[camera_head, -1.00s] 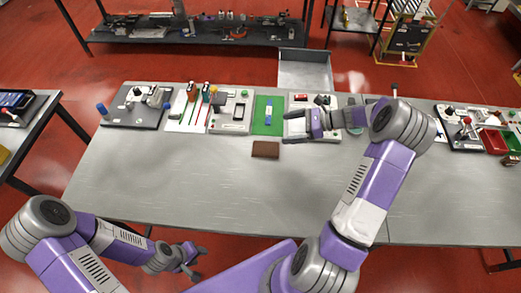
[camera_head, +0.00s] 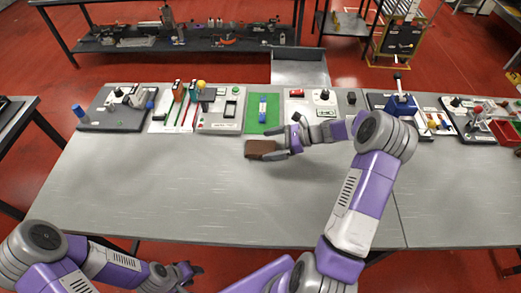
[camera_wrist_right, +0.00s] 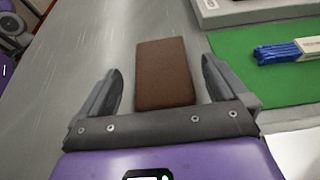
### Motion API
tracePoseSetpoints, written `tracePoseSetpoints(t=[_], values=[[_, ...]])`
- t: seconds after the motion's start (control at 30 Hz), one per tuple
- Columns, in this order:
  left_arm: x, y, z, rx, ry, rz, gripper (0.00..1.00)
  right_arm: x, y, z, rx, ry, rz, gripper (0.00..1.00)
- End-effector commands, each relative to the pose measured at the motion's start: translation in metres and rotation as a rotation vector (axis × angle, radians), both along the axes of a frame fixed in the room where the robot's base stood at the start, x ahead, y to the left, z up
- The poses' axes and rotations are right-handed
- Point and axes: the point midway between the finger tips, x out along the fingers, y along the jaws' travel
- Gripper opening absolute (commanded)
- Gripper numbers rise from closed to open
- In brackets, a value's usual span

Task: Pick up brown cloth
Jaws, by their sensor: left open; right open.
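The brown cloth (camera_head: 260,148) is a small flat rectangle lying on the grey table, just in front of the green mat. In the right wrist view the cloth (camera_wrist_right: 164,72) lies between and ahead of the fingertips, with a gap on each side. My right gripper (camera_head: 281,147) is open at the cloth's right edge, its fingers pointing left; it also shows in the right wrist view (camera_wrist_right: 160,90). My left gripper (camera_head: 188,272) is open and empty, low in front of the table's near edge.
The grey table (camera_head: 190,205) has wide free room in front. The green mat (camera_head: 262,115) holds a blue bundle (camera_head: 263,108). Several device boards line the back, including a dark one (camera_head: 117,107) at the left. A grey tray (camera_head: 299,68) stands behind the table.

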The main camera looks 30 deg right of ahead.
Motion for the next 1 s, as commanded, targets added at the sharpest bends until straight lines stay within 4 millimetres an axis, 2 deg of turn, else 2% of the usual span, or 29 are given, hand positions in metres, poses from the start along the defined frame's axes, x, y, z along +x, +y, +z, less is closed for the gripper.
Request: tracePoseSetpoints(t=[0.07,0.2,0.47,0.57,0.8,0.83,1.0], values=[[0.000,0.000,-0.005,0.000,0.000,0.000,0.43,0.006,0.011,-0.010,0.003,0.001,0.003,1.00],[0.000,0.000,-0.007,0.000,0.000,0.000,0.43,0.014,0.022,-0.014,0.002,0.000,0.002,1.00],[0.000,0.000,-0.007,0.000,0.000,0.000,0.43,0.015,0.025,-0.014,0.001,-0.001,0.000,1.00],[0.000,0.000,-0.007,0.000,0.000,0.000,0.43,0.015,0.025,-0.014,0.001,0.000,0.001,0.88],[0.000,0.000,-0.007,0.000,0.000,0.000,0.43,0.015,0.024,-0.014,0.001,-0.001,0.000,0.51],[0.000,0.000,-0.007,0.000,0.000,0.000,0.43,0.015,0.024,-0.014,0.001,-0.001,0.000,0.48],[0.000,0.000,-0.007,0.000,0.000,0.000,0.43,0.015,0.024,-0.014,0.001,-0.001,0.000,0.48]])
